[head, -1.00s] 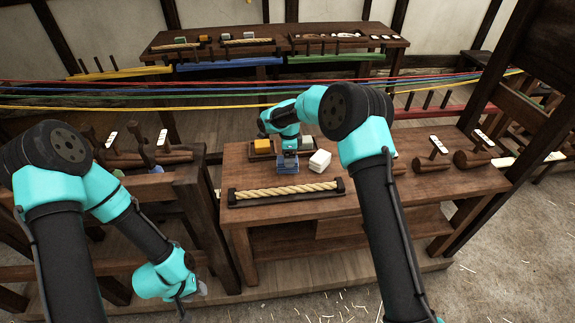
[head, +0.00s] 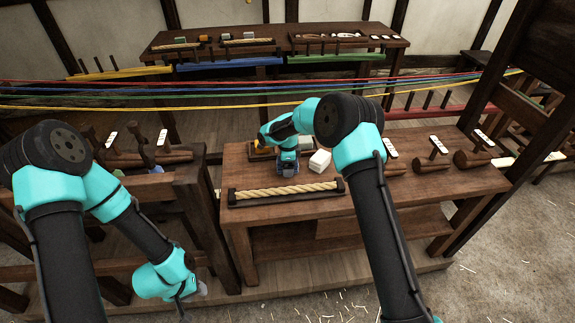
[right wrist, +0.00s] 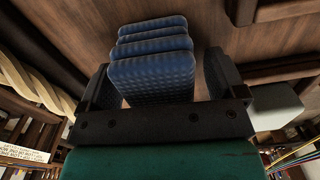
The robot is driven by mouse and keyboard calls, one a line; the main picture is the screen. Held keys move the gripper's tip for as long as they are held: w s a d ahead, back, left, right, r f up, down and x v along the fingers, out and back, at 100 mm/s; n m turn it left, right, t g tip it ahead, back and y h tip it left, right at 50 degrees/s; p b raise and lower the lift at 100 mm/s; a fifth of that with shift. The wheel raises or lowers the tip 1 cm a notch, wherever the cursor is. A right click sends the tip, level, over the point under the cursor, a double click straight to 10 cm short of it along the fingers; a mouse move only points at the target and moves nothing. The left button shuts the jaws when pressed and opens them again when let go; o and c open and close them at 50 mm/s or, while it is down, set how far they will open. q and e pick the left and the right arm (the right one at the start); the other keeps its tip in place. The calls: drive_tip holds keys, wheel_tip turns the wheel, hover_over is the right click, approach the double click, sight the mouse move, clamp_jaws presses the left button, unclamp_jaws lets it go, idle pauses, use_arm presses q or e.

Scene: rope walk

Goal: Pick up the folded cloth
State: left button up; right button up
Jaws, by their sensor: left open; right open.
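The folded blue cloth (right wrist: 150,45) shows in the right wrist view as a stack of ribbed folds on the wooden bench. My right gripper (right wrist: 158,78) is open, with one dark finger on either side of the cloth. In that view a gap shows between the cloth and the right finger; the left finger is closer to it. In the head view my right gripper (head: 288,168) is down at the bench top and hides most of the cloth. My left gripper (head: 184,298) hangs low at the left, away from the bench, its fingertips small and partly unclear.
A white block (head: 319,161) stands just right of my right gripper. A twisted rope (head: 285,190) lies in a dark holder along the bench's front edge. Mallets (head: 438,152) lie to the right. Coloured strands (head: 200,95) stretch across behind the bench.

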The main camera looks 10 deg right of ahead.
drive_tip(key=c, duration=1)
drive_tip(key=shift+r, duration=0.1)
wheel_tip(320, 180, up, 10)
drive_tip(key=shift+f, duration=0.1)
idle(0.3)
idle(0.4)
drive_tip(key=o, duration=0.3)
drive_tip(key=shift+c, duration=1.1)
